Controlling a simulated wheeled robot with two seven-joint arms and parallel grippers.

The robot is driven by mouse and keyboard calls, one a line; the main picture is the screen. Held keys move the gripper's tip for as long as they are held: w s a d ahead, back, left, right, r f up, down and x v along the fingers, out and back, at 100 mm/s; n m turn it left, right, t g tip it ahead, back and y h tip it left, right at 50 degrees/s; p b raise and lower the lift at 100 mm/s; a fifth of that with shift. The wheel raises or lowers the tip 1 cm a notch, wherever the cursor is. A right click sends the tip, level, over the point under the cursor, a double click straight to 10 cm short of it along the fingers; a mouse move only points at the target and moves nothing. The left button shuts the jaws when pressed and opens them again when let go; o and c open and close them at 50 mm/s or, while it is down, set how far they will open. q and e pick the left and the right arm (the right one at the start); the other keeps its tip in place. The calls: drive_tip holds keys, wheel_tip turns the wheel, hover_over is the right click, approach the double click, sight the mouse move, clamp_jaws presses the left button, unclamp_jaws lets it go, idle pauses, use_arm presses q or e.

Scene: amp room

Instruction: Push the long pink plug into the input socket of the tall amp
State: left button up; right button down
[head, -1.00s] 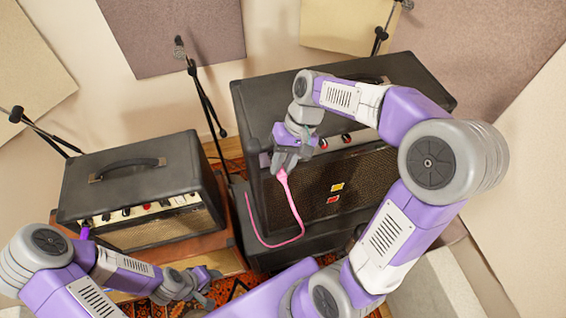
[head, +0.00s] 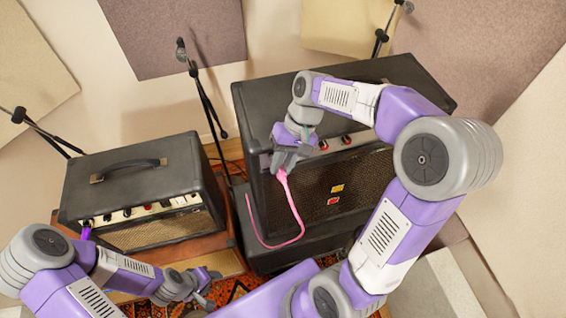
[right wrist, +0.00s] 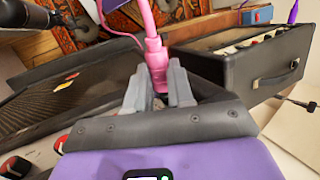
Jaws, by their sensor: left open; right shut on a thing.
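The tall amp (head: 420,85) stands on the right, with a control strip of red and dark knobs above its grille. My right gripper (head: 283,167) is at the left end of that strip. It is shut on the long pink plug (right wrist: 156,58), whose pink cable (head: 294,205) hangs down in front of the amp and loops to the left. In the right wrist view the plug's body sits between the fingers (right wrist: 160,88). The plug's tip and the input socket are hidden, so I cannot tell whether it is in. My left gripper (head: 207,286) is open and empty, low above the rug.
A smaller amp (head: 140,170) stands on the left, with a purple plug (head: 86,230) at its panel. Microphone stands (head: 205,100) rise behind the amps. A patterned rug (head: 240,287) covers the floor between them.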

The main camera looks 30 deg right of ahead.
drive_tip(key=shift+w, duration=0.25)
idle(0.6)
drive_tip(key=shift+s+r, duration=0.1)
drive_tip(key=shift+s, duration=0.25)
drive_tip(key=s, duration=0.2)
drive_tip(key=s+a, duration=0.1)
drive_tip(key=shift+s+r, duration=0.3)
drive_tip(key=shift+s, duration=0.05)
idle(0.3)
idle(0.5)
